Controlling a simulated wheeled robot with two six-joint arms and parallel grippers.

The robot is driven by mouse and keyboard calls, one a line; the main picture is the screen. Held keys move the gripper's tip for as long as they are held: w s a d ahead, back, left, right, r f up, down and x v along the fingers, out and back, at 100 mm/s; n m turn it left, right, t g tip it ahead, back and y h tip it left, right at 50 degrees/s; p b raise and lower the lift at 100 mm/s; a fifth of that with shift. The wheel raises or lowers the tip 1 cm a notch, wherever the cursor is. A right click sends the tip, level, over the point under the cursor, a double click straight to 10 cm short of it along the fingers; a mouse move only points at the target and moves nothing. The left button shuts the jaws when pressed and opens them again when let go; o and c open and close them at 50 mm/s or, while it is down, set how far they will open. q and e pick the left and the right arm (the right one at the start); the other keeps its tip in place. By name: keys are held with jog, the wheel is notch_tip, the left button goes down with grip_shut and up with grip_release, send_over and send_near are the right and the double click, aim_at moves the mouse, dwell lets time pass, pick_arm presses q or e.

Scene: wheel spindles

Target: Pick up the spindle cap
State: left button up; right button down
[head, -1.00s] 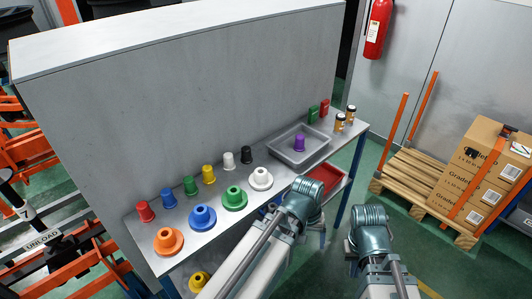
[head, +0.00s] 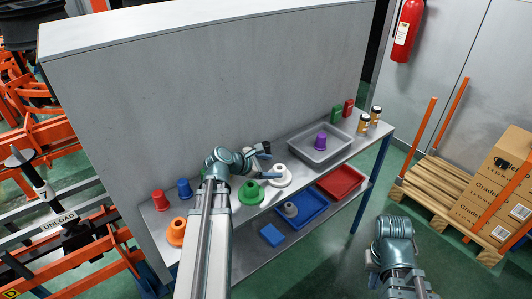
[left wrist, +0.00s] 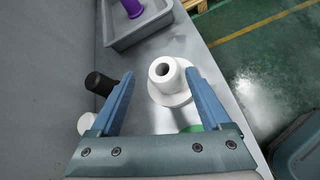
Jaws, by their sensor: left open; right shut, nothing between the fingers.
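Several caps stand along the shelf: a red cap (head: 160,200), a blue cap (head: 184,188), a black cap (left wrist: 99,83) and a white cap (left wrist: 86,124). A purple cap (head: 320,140) stands in a grey tray (head: 296,151). A white flanged spindle piece (head: 281,177) stands in front; in the left wrist view it (left wrist: 164,72) is by the right finger's tip. My left gripper (head: 268,164) is open above the shelf, empty, with the black cap just outside its left finger.
Orange (head: 175,234) and green (head: 250,193) flanged pieces line the shelf front. A blue tray (head: 318,209) and a red tray (head: 341,182) sit lower. The grey wall panel (head: 190,100) rises behind. Amber jars (head: 364,124) stand at the far end.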

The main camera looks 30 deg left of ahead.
pick_arm(q)
jog(key=s+a+r+n+t+y, duration=0.1)
jog(key=a+r+n+t+y, duration=0.15)
jog(key=a+n, duration=0.65)
jog(key=m+b, duration=0.2)
jog(key=b, duration=0.2)
send_near(265, 144)
jog(key=x, duration=0.2)
jog(key=f+x, duration=0.1)
jog(key=x, duration=0.1)
jog(key=shift+a, duration=0.1)
jog(key=shift+w, duration=0.4)
jog(key=shift+f, duration=0.1)
jog(key=b+x, duration=0.1)
jog(key=x, duration=0.4)
jog(key=shift+w+b, duration=0.2)
jog(key=shift+b, duration=0.2)
jog(key=shift+s, duration=0.1)
grip_shut()
